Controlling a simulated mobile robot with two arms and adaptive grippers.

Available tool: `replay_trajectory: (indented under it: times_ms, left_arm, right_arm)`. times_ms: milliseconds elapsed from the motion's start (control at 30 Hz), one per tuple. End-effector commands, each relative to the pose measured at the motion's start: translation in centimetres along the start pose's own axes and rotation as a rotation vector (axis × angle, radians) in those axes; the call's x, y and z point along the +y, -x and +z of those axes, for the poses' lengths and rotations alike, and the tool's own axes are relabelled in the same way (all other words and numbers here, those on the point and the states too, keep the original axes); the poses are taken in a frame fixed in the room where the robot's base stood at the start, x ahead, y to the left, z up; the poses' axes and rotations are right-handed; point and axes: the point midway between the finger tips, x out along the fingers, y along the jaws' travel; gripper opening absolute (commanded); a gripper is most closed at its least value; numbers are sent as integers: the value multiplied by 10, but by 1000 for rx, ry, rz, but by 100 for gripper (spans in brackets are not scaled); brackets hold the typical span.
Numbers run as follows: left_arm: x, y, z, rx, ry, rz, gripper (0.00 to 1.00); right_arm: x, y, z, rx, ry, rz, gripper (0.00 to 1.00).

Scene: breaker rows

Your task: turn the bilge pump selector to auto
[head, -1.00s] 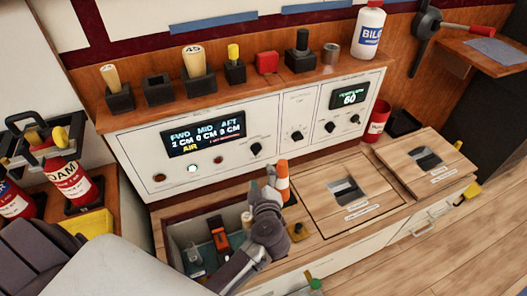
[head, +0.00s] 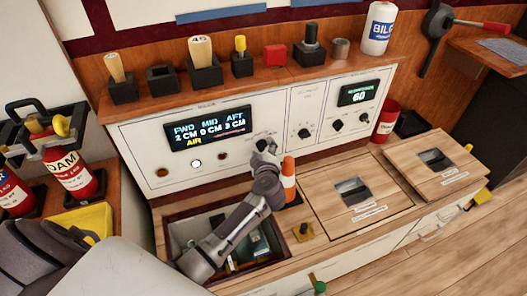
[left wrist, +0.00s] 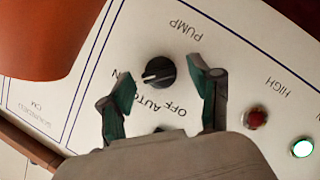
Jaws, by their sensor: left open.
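The bilge pump selector (left wrist: 160,72) is a round black knob on the white panel (head: 130,135), marked PUMP, with OFF and AUTO lettering beside it. In the left wrist view its white pointer line points left, towards a partly hidden label ending in N. My left gripper (left wrist: 162,80) is open, with one finger on each side of the knob. In the head view my left gripper (head: 266,147) is up at the panel and largely hides the selector. My right gripper is not in view.
An orange and white object (head: 288,182) stands close to my left wrist. An open bin (head: 170,235) lies below my left arm. Other knobs (head: 304,133) and a lit display (head: 210,130) are on the panel. Several items stand on the shelf above.

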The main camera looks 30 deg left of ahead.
Motion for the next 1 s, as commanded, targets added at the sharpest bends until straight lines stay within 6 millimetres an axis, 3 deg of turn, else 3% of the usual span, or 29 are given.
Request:
replay_trajectory:
  times_ms: [200,567,1000]
  left_arm:
    - [0,0,0,0,0,0,63]
    - [0,0,0,0,1,0,3]
    - [-2,1,1,-2,100,39,3]
  right_arm:
    - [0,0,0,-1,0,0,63]
    - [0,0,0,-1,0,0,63]
    - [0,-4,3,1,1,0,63]
